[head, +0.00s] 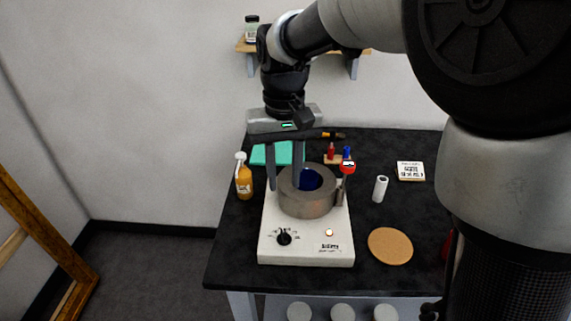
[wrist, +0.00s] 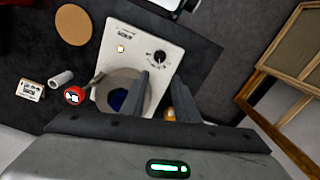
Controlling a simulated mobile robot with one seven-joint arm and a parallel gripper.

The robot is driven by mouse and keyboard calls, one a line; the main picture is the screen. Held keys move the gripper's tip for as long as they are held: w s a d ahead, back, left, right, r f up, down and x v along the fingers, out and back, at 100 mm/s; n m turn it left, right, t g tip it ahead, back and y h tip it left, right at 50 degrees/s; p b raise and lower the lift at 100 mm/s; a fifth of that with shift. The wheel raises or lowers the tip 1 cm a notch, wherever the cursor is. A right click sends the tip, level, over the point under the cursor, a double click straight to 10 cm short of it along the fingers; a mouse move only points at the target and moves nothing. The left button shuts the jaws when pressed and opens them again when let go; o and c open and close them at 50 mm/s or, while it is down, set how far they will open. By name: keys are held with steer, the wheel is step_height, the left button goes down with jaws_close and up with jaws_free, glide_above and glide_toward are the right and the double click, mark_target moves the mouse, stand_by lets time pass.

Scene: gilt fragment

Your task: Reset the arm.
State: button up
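My gripper (head: 286,188) hangs fingers-down over the left part of a white benchtop device (head: 281,250). Its two fingers are apart with a gap between them, which also shows in the wrist view (wrist: 157,75). One finger is over or in the opening of a thick grey-brown ring (head: 309,207) on the device; the other is beside the ring's left outer side. I cannot tell whether either finger touches it. I see nothing held. Something dark blue (head: 309,180) shows inside the ring, partly hidden by a finger. My arm reaches in from the upper right.
An orange bottle (head: 244,182) stands close left of the device. A red round item (head: 348,167), a white cylinder (head: 380,189), a label card (head: 411,171) and a cork disc (head: 390,246) are to the right. A teal pad (head: 270,154) lies behind. A wall shelf (head: 354,66) is above.

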steer(key=s+d+r+m+t+p, duration=0.1)
steer(key=s+d+r+t+p, duration=0.1)
steer(key=s+d+r, duration=0.4)
steer(key=s+d+r+m+t+p, duration=0.2)
steer(key=s+d+r+p, duration=0.3)
steer(key=s+d, duration=0.4)
steer(key=shift+s+d+r+t, duration=0.25)
steer(key=shift+d+r+t, duration=0.55)
steer(key=shift+d, duration=0.25)
